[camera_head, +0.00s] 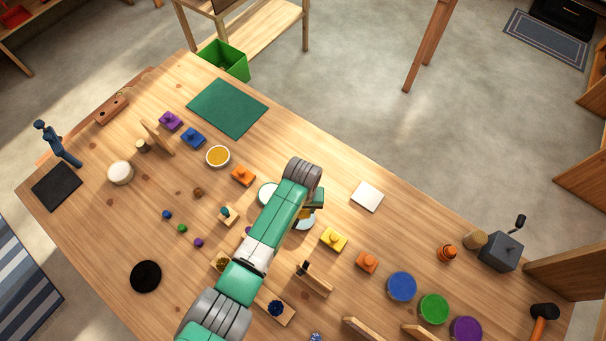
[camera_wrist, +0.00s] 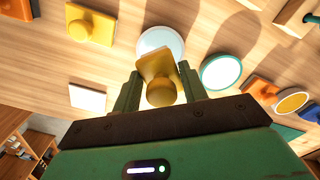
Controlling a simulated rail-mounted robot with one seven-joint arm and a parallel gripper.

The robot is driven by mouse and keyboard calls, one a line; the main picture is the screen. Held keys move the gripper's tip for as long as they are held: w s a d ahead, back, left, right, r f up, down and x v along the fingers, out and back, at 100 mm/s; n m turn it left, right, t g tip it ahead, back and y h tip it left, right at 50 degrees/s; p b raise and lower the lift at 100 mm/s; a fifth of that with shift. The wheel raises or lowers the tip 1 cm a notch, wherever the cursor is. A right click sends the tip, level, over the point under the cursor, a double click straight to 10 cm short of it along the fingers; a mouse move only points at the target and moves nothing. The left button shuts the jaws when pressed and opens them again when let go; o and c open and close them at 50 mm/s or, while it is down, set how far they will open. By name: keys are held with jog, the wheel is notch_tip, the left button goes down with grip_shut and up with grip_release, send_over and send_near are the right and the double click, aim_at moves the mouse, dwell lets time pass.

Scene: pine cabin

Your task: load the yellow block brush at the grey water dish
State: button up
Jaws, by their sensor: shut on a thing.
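My gripper (camera_wrist: 160,84) is shut on the round knob of a mustard-yellow block brush (camera_wrist: 154,62). In the wrist view the brush's far end overlaps the near edge of the pale grey-rimmed dish (camera_wrist: 161,40); I cannot tell whether they touch. In the head view my gripper (camera_head: 313,208) is over this dish (camera_head: 306,223), and my arm hides much of the dish and the held brush.
A green-rimmed dish (camera_head: 267,192) lies left of my gripper. A brighter yellow knobbed block (camera_head: 333,239) and an orange one (camera_head: 367,262) are to the right. A white square (camera_head: 367,196) lies beyond. An amber-filled dish (camera_head: 217,156) is farther left.

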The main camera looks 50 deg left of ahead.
notch_tip(320, 180, down, 4)
jog(key=b, duration=0.3)
jog(key=shift+f+b, duration=0.35)
jog(key=shift+f, duration=0.3)
dwell(2.0)
notch_tip(320, 180, up, 7)
jog(key=p, duration=0.7)
jog(key=shift+r, duration=0.15)
dwell(0.5)
